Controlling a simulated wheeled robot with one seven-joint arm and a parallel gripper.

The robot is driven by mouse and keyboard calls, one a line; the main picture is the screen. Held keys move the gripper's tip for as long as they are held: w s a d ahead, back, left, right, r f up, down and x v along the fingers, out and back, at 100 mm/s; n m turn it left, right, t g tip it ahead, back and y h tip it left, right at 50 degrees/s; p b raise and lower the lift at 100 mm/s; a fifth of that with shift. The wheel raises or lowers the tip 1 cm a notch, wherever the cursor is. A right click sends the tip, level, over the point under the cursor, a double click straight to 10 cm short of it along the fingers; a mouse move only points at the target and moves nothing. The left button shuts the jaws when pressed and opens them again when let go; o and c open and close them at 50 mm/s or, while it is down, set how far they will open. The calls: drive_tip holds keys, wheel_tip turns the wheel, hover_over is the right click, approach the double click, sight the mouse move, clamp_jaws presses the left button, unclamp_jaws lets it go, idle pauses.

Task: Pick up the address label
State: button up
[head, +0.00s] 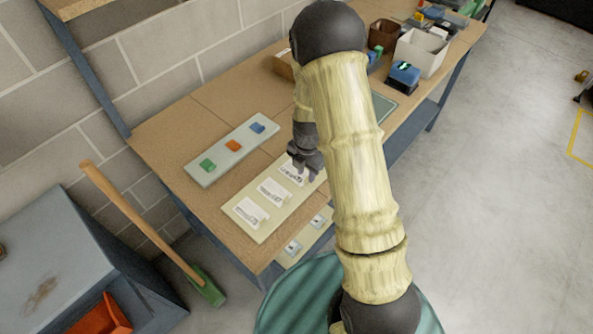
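Several white address labels with dark print lie in a row on a cream board on the wooden bench. The nearest label (251,211) and the middle label (274,190) are in plain view. The farthest label (291,174) is partly covered by my gripper (307,174). My gripper points down over the far part of the board (262,230), at or just above that farthest label. The view is too small to tell whether its fingers are open or touch the label.
A pale tray (206,176) with green, orange and blue pieces lies left of the board. A white bin (420,53), a brown container (383,35) and a blue-topped device (403,76) stand farther along the bench (160,131). A broom (145,228) leans at the left.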

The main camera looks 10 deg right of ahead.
drive_tip(key=shift+f, duration=1.15)
clamp_jaws()
